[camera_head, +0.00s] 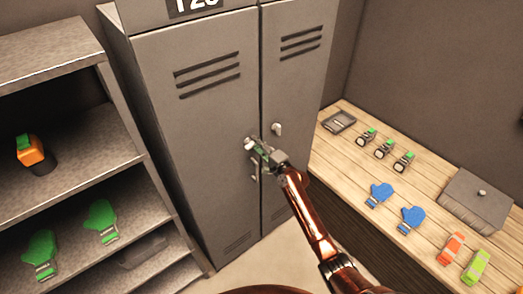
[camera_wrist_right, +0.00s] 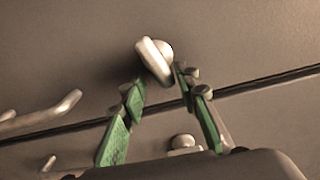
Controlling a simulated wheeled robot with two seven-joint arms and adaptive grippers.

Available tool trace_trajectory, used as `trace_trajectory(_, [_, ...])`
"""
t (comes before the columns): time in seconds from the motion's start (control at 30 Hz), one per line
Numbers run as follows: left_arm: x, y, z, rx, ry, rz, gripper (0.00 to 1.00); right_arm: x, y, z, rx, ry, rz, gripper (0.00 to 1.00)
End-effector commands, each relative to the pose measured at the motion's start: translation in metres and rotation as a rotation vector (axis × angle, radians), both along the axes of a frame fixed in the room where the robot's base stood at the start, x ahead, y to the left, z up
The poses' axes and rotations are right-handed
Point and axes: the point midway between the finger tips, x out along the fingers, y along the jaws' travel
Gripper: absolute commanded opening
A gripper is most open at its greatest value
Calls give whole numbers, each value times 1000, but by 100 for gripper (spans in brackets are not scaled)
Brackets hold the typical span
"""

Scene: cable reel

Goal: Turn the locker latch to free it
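The grey locker (camera_head: 200,120) has two closed doors. A pale oval latch knob (camera_head: 249,144) sits on the left door near the seam; in the right wrist view the knob (camera_wrist_right: 155,60) looks tilted. My right gripper (camera_head: 259,149) reaches it from the lower right. Its green-padded fingers (camera_wrist_right: 160,88) are spread, with the tips just at either side of the knob's near end. I cannot tell whether they touch it. My left gripper is not in view.
Another pale knob (camera_head: 276,129) is on the right door. A shelf unit (camera_head: 115,120) at left holds green gloves (camera_head: 102,220) and an orange item (camera_head: 30,150). A wooden bench (camera_head: 345,170) at right carries blue gloves (camera_head: 411,219), a tray (camera_head: 339,121) and a grey box (camera_head: 478,200).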

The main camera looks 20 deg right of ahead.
Motion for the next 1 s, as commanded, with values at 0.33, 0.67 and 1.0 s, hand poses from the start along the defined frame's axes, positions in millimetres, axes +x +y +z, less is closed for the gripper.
trace_trajectory(0.33, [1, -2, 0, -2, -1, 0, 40, -64, -20, -1, -1, 2, 3, 29])
trace_trajectory(0.67, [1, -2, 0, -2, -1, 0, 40, -103, -33, 0, 0, 1, 6, 29])
trace_trajectory(1.0, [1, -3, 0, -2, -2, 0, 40, -105, -34, 0, 0, 1, 6, 30])
